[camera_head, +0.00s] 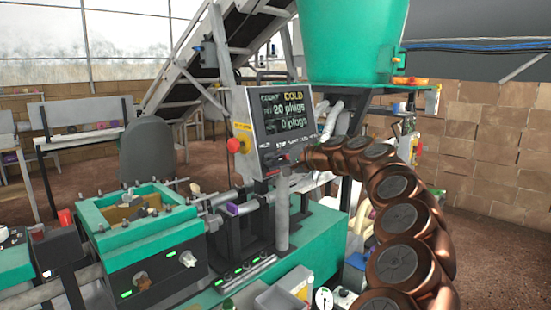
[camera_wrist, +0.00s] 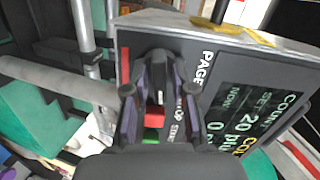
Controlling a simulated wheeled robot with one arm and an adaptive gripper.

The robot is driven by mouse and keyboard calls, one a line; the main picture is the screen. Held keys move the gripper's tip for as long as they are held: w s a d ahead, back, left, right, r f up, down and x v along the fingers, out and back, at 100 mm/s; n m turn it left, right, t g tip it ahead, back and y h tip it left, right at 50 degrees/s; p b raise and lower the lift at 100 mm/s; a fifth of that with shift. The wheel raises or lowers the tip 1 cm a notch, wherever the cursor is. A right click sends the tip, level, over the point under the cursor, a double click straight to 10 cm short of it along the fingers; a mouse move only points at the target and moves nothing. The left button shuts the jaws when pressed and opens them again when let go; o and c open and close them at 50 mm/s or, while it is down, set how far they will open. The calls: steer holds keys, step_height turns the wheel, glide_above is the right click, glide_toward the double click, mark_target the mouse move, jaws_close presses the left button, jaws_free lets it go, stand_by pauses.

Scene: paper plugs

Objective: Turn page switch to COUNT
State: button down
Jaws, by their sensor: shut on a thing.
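The control panel (camera_head: 283,128) is a grey box with a dark screen. Its display (camera_head: 286,112) reads COUNT in dim letters and COLD in yellow, with 20 plugs and 0 plugs below. My gripper (camera_wrist: 157,82) is at the panel's lower edge, shut on the page switch (camera_wrist: 160,98), a small dark knob with a white mark. The fingers hide most of the knob, so its exact angle is hard to tell. The PAGE label (camera_wrist: 207,68) shows beside the fingers in the wrist view. In the head view my gripper (camera_head: 284,161) is small and dark.
A red button (camera_wrist: 155,117) and a green button (camera_wrist: 153,135) lie close to the fingers. A red stop knob on a yellow box (camera_head: 238,145) sits at the panel's left. A metal post (camera_head: 281,215) stands below the panel, above the green machine bed (camera_head: 312,235).

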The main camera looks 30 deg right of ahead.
stand_by(0.4)
steer(key=c, duration=1.2)
jaws_free()
steer(key=v, duration=1.2)
steer(key=shift+f, duration=0.1)
